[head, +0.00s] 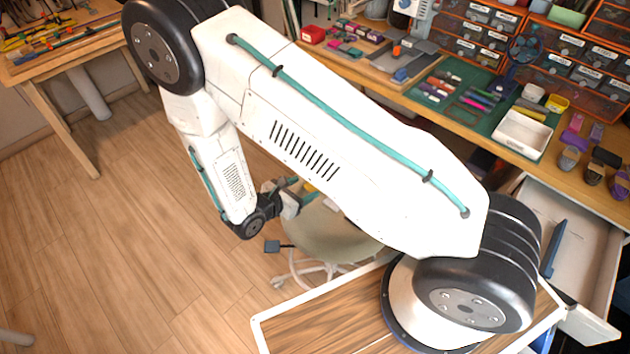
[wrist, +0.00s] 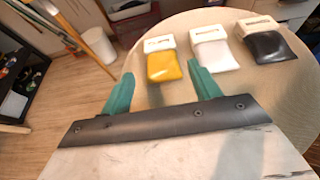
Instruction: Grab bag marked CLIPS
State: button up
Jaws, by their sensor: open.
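Three small bags with cream label headers lie in a row on the round beige stool seat (wrist: 225,90). They are a yellow bag (wrist: 164,66), a white bag (wrist: 209,56) and a black bag (wrist: 268,46). The header markings are too small to read, so I cannot tell which says CLIPS. My gripper (wrist: 161,72) is open and empty, its teal fingers pointing toward the yellow bag, which shows between and beyond the fingertips. In the head view the stool seat (head: 335,236) is partly hidden behind my arm.
A workbench with a green mat (head: 470,100), a white tray (head: 522,134) and drawer units stands at the back right. An open drawer (head: 575,225) juts out at the right. A wooden table (head: 60,70) is at the upper left.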

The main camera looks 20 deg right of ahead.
jog(key=x, duration=0.8)
jog(key=shift+d+f, duration=0.15)
jog(key=shift+f, duration=0.05)
jog(key=c, duration=0.8)
